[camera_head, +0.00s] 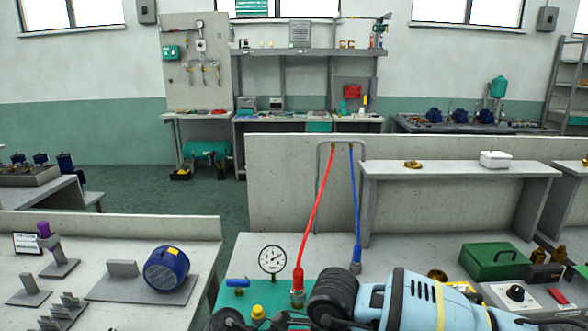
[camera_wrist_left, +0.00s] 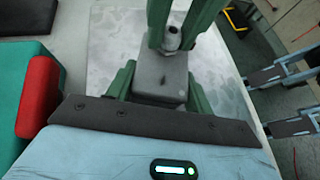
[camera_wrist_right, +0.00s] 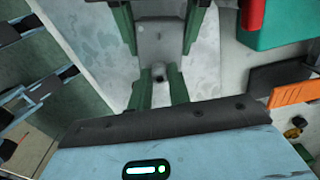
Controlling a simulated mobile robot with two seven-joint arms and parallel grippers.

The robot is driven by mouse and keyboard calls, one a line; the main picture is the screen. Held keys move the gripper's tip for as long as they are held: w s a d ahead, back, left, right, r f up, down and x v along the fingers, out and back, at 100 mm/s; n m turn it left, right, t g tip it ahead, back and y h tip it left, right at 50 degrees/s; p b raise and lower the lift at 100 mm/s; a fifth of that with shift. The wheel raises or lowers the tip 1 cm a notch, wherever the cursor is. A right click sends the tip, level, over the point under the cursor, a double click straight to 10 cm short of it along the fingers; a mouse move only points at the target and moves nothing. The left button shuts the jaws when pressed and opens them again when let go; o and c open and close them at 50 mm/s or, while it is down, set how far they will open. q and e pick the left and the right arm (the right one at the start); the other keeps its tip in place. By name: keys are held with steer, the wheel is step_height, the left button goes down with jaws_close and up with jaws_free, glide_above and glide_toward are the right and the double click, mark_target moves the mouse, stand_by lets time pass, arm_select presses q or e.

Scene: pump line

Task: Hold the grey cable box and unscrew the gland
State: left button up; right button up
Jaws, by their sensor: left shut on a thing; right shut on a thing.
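The grey cable box (camera_wrist_left: 158,88) lies between the green fingers of my left gripper (camera_wrist_left: 160,74), which is shut on it. The box also shows in the right wrist view (camera_wrist_right: 162,38), with the left fingers on its two sides. The gland (camera_wrist_left: 172,38) is a small dark grey fitting projecting from the end of the box. My right gripper (camera_wrist_right: 160,80) is shut on the gland (camera_wrist_right: 159,70), facing my left gripper. The box, the gland and both grippers are out of sight in the head view. Whether the thread is loose cannot be seen.
A pale grey plate (camera_wrist_left: 105,55) lies beneath the box. A teal block with a red part (camera_wrist_left: 38,98) is close on the left. The bench also holds a pressure gauge (camera_head: 272,260), a red hose (camera_head: 311,218), a blue hose (camera_head: 355,200) and a green case (camera_head: 495,262).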

steer(key=n, duration=1)
steer(key=shift+n, duration=0.4)
steer(key=o, duration=0.8)
steer(key=shift+n, duration=0.3)
steer(key=shift+r, duration=0.1)
steer(key=shift+r, duration=1.95)
steer(key=shift+c, duration=0.6)
